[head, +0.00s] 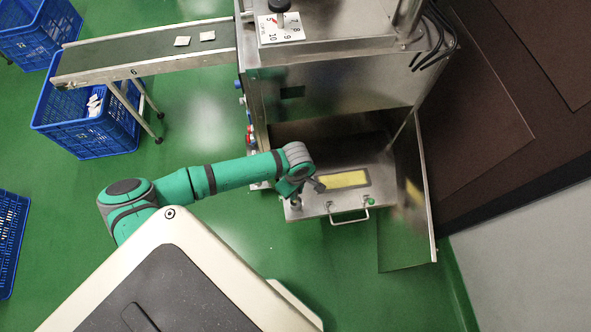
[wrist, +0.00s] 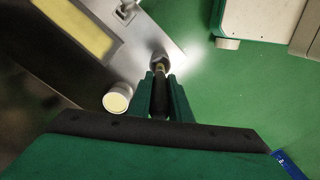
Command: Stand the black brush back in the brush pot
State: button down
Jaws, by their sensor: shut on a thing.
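The black brush (wrist: 160,90) is between my gripper's fingers (wrist: 160,98) in the wrist view, its dark handle pointing away from the wrist. My gripper is shut on it. A small round grey metal pot (wrist: 159,57) stands at the corner of the steel shelf, in line with the brush's far end. The brush end overlaps the pot in this view; I cannot tell whether it is inside or above. In the head view my gripper is low over the shelf corner, mostly hidden by my wrist, and the metal pot (head: 296,204) shows just below it.
The steel shelf (head: 315,208) carries a yellow panel (head: 346,180) and a front handle (head: 350,217). A white cylinder with a cream top (wrist: 117,99) is near the pot. The machine body (head: 340,90) rises behind.

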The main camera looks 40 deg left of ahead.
notch_tip(320, 180, down, 5)
jog(key=c, duration=1.6)
grip_release()
jog(key=shift+c, duration=0.2)
jog(key=shift+f, duration=0.1)
jog(key=r, duration=1)
jog(key=shift+s+a+r, duration=0.2)
jog(key=shift+s+r, duration=0.1)
jog(key=shift+r, duration=0.05)
jog(key=shift+f, duration=0.1)
